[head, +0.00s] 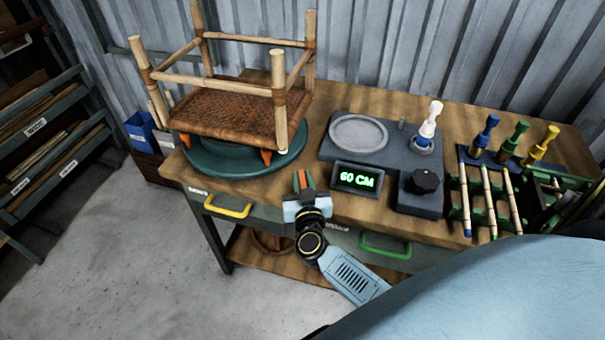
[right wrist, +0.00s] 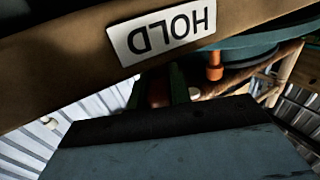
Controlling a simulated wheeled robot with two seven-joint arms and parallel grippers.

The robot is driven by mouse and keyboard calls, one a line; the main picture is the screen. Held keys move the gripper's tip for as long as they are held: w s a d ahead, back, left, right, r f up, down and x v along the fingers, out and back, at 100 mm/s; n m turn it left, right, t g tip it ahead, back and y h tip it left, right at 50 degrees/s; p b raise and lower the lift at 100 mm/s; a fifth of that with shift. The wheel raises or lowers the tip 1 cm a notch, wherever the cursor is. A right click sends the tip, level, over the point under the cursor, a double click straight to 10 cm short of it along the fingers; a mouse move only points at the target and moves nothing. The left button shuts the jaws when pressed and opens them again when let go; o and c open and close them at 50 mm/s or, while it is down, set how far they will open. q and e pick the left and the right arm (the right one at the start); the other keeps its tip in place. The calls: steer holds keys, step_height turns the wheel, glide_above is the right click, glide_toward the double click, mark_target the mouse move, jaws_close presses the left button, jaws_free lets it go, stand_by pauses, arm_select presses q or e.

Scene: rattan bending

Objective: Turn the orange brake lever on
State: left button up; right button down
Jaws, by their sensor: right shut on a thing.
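The orange brake lever (head: 302,179) stands at the front edge of the workbench, just in front of the turntable. My right gripper (head: 304,186) reaches it from the front and is shut on it, with orange showing between the fingers. In the right wrist view a dim orange piece (right wrist: 158,93) shows between the dark fingers, mostly hidden by the gripper body. A white HOLD label (right wrist: 165,33) appears upside down on the wooden edge close by. The lever's base and exact angle are hidden. My left gripper is not in view.
A woven stool frame (head: 225,115) lies on the green turntable (head: 200,165). A 60 CM display (head: 357,179) and a black knob (head: 427,180) stand right of the gripper. A yellow handle (head: 228,207) and a green handle (head: 386,246) are on the bench front.

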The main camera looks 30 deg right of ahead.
steer(key=shift+a+r+m+g+h, duration=0.15)
steer(key=shift+m+g+h, duration=0.3)
steer(key=shift+h, duration=0.25)
steer(key=shift+m+g+h+p, duration=0.25)
steer(key=shift+m+h+p, duration=0.15)
steer(key=shift+m+p, duration=0.05)
steer(key=shift+f+m+g+h, duration=0.2)
steer(key=shift+m+g+h, duration=0.7)
steer(key=shift+h, duration=0.3)
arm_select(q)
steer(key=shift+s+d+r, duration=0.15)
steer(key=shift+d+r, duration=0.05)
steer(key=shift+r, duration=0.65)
arm_select(e)
steer(key=shift+m+g+h, duration=0.6)
steer(key=shift+g+h, duration=0.1)
steer(key=c, duration=1.3)
jaws_free()
arm_select(q)
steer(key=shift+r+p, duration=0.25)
steer(key=shift+p, duration=0.05)
arm_select(e)
steer(key=v, duration=0.7)
steer(key=shift+s+a, duration=0.1)
steer(key=shift+a, duration=0.05)
